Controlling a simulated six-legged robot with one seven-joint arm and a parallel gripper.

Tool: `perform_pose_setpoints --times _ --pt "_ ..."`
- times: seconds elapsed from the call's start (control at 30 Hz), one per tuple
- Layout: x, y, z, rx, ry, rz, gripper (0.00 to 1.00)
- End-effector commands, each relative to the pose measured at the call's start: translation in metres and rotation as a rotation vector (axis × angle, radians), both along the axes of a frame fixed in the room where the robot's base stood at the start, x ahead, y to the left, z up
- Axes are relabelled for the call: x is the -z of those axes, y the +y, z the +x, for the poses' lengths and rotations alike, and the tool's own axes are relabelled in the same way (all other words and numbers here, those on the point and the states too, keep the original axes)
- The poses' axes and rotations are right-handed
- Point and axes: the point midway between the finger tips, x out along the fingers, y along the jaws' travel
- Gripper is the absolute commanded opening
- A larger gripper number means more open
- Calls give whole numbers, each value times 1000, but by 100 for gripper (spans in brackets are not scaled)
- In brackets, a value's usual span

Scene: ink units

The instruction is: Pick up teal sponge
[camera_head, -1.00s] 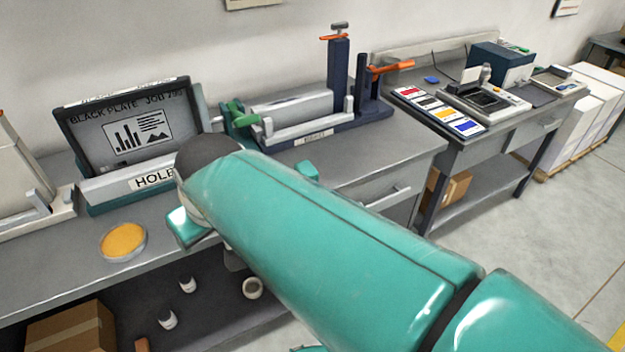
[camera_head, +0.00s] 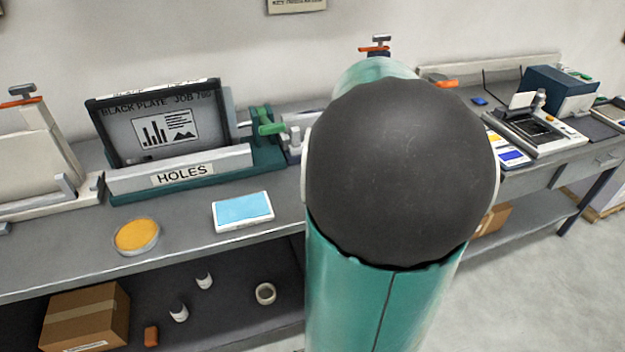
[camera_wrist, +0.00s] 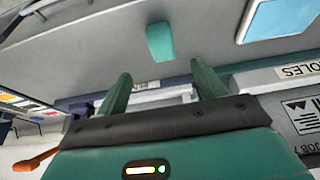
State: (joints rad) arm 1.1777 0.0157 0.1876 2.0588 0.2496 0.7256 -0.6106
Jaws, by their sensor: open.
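The teal sponge (camera_wrist: 160,42) is a small rounded block on the grey bench top (camera_wrist: 90,45) in the wrist view. It lies beyond my gripper (camera_wrist: 160,69), roughly in line with the gap between the two green fingers. The fingers are apart with nothing between them, and the sponge is clear of both fingertips in the picture. How high the fingers are above the bench is hard to tell. In the head view my arm hides the sponge and the gripper.
A blue pad in a white tray (camera_head: 265,216) and a round yellow dish (camera_head: 136,235) sit on the bench. Behind them stands the HOLES rack (camera_head: 125,183) with a black plate (camera_head: 155,125). Bench around the sponge is bare. A cardboard box (camera_head: 85,315) is on the lower shelf.

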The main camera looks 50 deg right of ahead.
Motion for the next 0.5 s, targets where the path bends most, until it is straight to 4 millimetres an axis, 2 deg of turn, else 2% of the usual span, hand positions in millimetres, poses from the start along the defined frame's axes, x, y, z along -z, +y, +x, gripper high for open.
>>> perform_pose_setpoints --times 0.03,0.2,0.3,0.5 --pt "11 -2 3 1 2 6 69" --pt "42 -8 15 1 1 6 69" --pt "56 -12 21 -1 1 4 69" --pt "69 -16 27 -3 0 1 69"
